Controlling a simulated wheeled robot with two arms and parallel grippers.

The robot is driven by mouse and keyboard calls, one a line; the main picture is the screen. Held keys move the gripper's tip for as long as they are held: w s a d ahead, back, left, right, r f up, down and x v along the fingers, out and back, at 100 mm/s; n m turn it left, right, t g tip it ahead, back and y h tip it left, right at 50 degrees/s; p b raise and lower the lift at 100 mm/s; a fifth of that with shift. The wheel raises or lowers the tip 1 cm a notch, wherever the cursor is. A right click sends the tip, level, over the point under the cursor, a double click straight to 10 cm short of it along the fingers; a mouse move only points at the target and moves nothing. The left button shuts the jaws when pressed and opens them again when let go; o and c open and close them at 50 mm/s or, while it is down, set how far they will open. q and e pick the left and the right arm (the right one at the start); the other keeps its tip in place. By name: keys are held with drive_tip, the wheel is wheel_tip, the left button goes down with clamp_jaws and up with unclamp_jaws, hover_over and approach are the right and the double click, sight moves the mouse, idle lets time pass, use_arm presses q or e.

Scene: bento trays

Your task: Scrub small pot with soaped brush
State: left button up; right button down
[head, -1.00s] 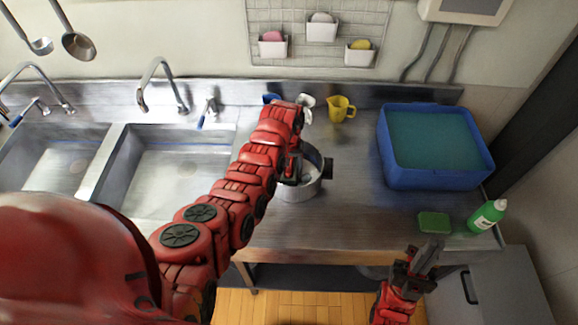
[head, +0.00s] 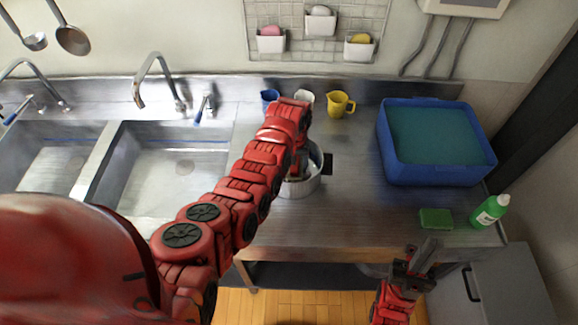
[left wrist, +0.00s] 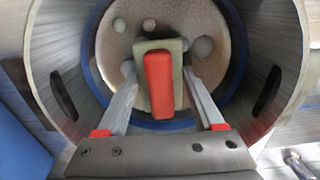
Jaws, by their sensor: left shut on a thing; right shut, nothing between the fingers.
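The small pot (head: 315,186) is a grey metal pot with a dark side handle, standing on the steel counter; its round inside wall (left wrist: 268,75) fills much of the left wrist view. My left gripper (left wrist: 159,75) reaches into the pot from above and is shut on the brush (left wrist: 158,85), which has a red top and a pale greenish body. Pale round foam-like spots and a speckled bottom show around the brush. The bristles are hidden beneath it. In the head view my left arm covers part of the pot. My right gripper (head: 424,258) is shut and empty at the counter's front edge.
Blue (head: 270,97), white (head: 305,98) and yellow (head: 341,104) cups stand behind the pot. A blue tub (head: 433,176), green sponge (head: 436,217) and green soap bottle (head: 490,211) are on the right. Sinks (head: 165,160) lie left. The counter between pot and tub is clear.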

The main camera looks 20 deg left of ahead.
use_arm(q)
drive_tip(key=shift+w+d, duration=0.15)
drive_tip(key=shift+d, duration=0.55)
drive_tip(key=shift+f+b, duration=0.2)
drive_tip(key=shift+b, duration=0.35)
drive_tip(key=shift+a+r, duration=0.1)
drive_tip(key=shift+a, duration=0.25)
drive_tip(key=shift+s+a+f, duration=0.1)
drive_tip(key=shift+s+a, duration=0.2)
drive_tip(key=shift+a, duration=0.45)
drive_tip(key=shift+s+a+f, duration=0.1)
drive_tip(key=shift+s+a, duration=0.15)
drive_tip(key=shift+a, duration=0.45)
drive_tip(key=shift+r+p, duration=0.45)
drive_tip(key=shift+r, duration=0.1)
wheel_tip(320, 180, up, 5)
drive_tip(key=shift+w+f+p, duration=0.15)
drive_tip(key=shift+p, duration=0.35)
